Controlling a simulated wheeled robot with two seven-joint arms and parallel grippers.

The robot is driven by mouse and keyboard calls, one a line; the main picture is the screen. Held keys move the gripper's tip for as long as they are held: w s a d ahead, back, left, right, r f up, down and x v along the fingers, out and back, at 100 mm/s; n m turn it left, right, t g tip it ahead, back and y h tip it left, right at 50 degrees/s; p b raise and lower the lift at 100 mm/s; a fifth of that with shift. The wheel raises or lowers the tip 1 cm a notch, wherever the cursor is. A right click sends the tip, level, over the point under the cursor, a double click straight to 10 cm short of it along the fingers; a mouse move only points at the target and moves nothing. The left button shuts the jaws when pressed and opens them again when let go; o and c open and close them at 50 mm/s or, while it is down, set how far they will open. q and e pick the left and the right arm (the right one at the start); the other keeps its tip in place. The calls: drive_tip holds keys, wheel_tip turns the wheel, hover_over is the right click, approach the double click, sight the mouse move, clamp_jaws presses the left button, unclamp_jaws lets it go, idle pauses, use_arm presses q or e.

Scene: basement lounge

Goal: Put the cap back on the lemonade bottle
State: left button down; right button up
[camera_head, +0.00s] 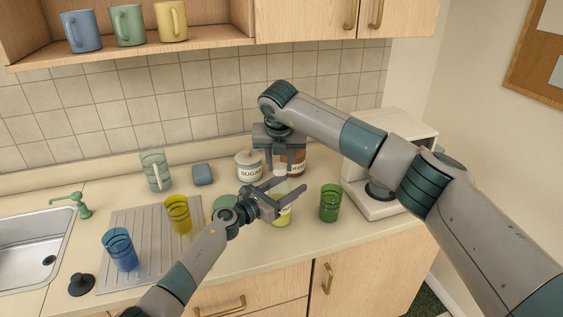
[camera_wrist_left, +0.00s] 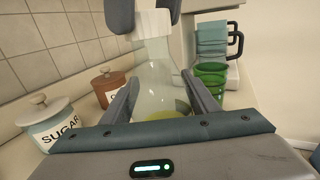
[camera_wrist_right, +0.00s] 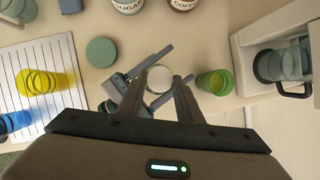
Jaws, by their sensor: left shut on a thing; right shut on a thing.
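The lemonade bottle (camera_head: 284,214) stands on the counter, clear with yellow liquid low inside; it fills the middle of the left wrist view (camera_wrist_left: 156,72). My left gripper (camera_head: 288,188) is shut around the bottle's body from the front left. The white cap (camera_wrist_left: 152,20) is at the bottle's mouth, in line with the neck; it also shows from above in the right wrist view (camera_wrist_right: 160,78). My right gripper (camera_head: 281,174) points down and is shut on the cap. I cannot tell whether the cap is seated or only touching. The right gripper mostly hides the cap in the head view.
A green glass (camera_head: 330,203) stands right of the bottle, before the coffee machine (camera_head: 391,150). The sugar jar (camera_head: 249,166) and coffee jar (camera_head: 297,163) are behind. A yellow glass (camera_head: 177,214) and blue glass (camera_head: 120,249) stand left on the draining board (camera_head: 150,262). A round green lid (camera_wrist_right: 101,51) lies nearby.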

drive_tip(key=m, duration=0.1)
drive_tip(key=m+h, duration=0.1)
drive_tip(key=m, duration=0.1)
drive_tip(key=m+h, duration=0.1)
drive_tip(key=m, duration=0.1)
drive_tip(key=shift+w+a+g, duration=0.15)
drive_tip(key=shift+a+g, duration=0.15)
drive_tip(key=m, duration=0.2)
drive_tip(key=m+g+h, duration=0.1)
drive_tip(key=m, duration=0.1)
drive_tip(key=shift+w+m+h, duration=0.15)
drive_tip(key=shift+m+h, duration=0.15)
drive_tip(key=shift+m, duration=0.1)
drive_tip(key=o, duration=1)
drive_tip(key=shift+a, duration=0.1)
drive_tip(key=shift+r, duration=0.1)
drive_tip(key=shift+r, duration=2.15)
